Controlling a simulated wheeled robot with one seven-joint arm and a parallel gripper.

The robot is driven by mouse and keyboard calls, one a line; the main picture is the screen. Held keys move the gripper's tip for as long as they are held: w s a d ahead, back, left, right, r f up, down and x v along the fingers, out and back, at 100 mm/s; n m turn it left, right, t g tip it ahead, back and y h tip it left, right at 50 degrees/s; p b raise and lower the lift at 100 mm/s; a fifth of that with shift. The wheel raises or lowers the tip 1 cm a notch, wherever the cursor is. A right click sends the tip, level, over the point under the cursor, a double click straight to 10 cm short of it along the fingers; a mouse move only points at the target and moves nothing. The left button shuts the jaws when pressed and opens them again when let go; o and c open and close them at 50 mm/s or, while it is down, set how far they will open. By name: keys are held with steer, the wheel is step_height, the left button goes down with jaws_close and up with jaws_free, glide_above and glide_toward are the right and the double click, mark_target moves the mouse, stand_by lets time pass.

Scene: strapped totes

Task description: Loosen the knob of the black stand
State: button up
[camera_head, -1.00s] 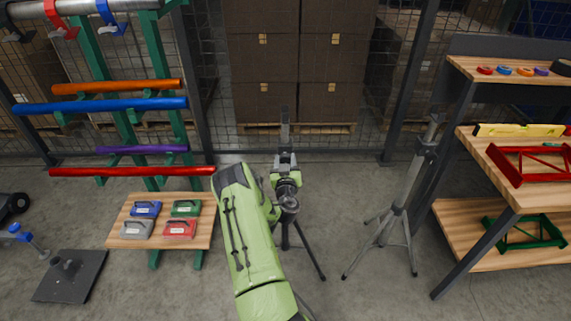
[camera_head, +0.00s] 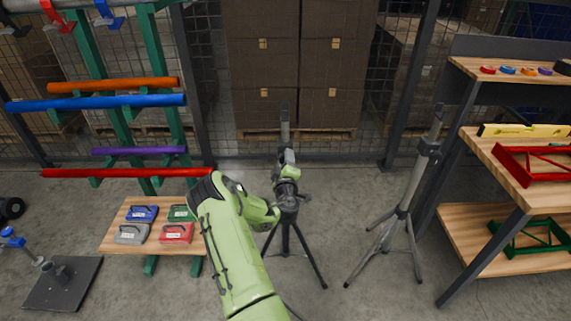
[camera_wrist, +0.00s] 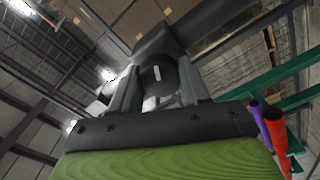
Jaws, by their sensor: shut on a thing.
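The black stand (camera_head: 312,266) is a tripod standing upright on the floor in the middle of the head view. Its mast (camera_head: 285,128) rises behind my wrist, which hides much of the stand's middle. In the wrist view the stand's dark tube and collar (camera_wrist: 157,42) lie just beyond my fingers. The round black knob (camera_wrist: 156,74) has a pale mark on its face and sits between the two grey fingers. My gripper (camera_wrist: 158,92) is shut on the knob, one finger on each side. In the head view my gripper (camera_head: 288,158) is small and partly hidden at the stand.
A grey tripod (camera_head: 403,212) stands to the right, beside a wooden shelf (camera_head: 510,165). On the left are a green rack with coloured tubes (camera_head: 110,103) and a low wooden board (camera_head: 120,242) with several cases. Stacked boxes (camera_head: 262,70) stand behind mesh fencing.

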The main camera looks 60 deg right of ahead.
steer(key=n, duration=0.4)
steer(key=shift+w+n, duration=0.1)
steer(key=shift+n, duration=0.2)
steer(key=n, duration=0.5)
steer(key=n+p, duration=0.2)
steer(key=n, duration=0.4)
steer(key=shift+f+n, duration=0.1)
steer(key=shift+n, duration=0.3)
steer(key=shift+f+n+p, duration=0.1)
steer(key=shift+n+p, duration=0.75)
steer(key=shift+n, duration=0.75)
steer(key=o, duration=1.1)
steer(key=shift+c, duration=0.2)
